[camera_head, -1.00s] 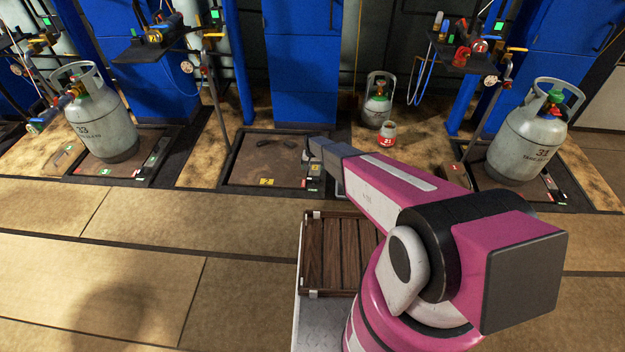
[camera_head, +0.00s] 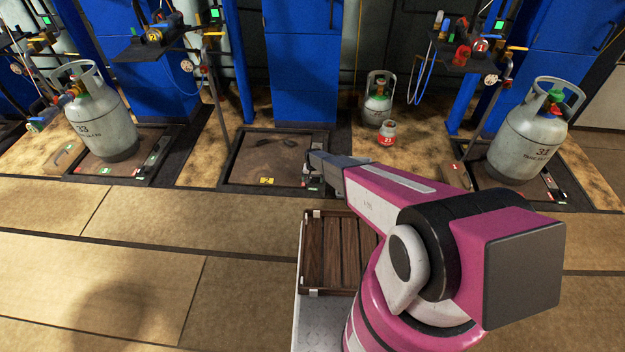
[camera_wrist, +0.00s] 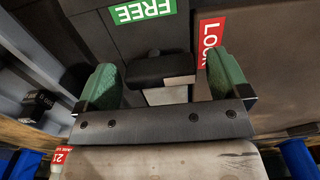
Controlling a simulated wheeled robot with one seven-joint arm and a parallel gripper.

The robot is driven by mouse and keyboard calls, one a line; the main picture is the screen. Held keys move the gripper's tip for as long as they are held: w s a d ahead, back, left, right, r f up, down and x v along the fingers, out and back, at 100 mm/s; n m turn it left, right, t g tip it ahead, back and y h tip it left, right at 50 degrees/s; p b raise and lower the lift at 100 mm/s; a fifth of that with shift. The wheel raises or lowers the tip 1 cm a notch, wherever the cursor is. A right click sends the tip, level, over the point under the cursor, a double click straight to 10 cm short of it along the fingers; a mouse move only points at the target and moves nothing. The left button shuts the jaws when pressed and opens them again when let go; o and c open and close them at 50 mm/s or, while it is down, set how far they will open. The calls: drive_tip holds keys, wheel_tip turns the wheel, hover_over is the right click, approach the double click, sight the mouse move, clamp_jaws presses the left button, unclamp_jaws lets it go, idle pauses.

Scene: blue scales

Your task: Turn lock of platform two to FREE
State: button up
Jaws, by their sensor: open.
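Platform two (camera_head: 245,167) is the bare middle plate with a yellow "2" label (camera_head: 267,181). Its lock is at the right edge, largely hidden by my arm in the head view. In the wrist view the dark lock handle (camera_wrist: 160,67) lies between the two green fingers of my gripper (camera_wrist: 163,82), with a gap on each side. A green FREE label (camera_wrist: 143,11) is above the handle, and a red LOCK label (camera_wrist: 210,38) is to the upper right. My gripper is open around the handle; contact cannot be told.
Large grey cylinders stand on the left platform (camera_head: 100,115) and the right platform (camera_head: 525,140). A smaller grey cylinder (camera_head: 377,108) and a small red-and-white one (camera_head: 387,132) stand behind my arm. A wooden slatted crate (camera_head: 335,255) is nearer. The floor at front left is clear.

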drive_tip(key=c, duration=0.9)
drive_tip(key=shift+n, duration=0.4)
drive_tip(key=n, duration=0.4)
drive_tip(key=shift+s, duration=0.1)
drive_tip(key=n, duration=0.4)
drive_tip(key=shift+s+d+n, duration=0.1)
drive_tip(key=shift+n, duration=0.2)
drive_tip(key=n, duration=0.8)
drive_tip(key=shift+d, duration=0.15)
drive_tip(key=shift+n, duration=0.4)
drive_tip(key=o, duration=0.9)
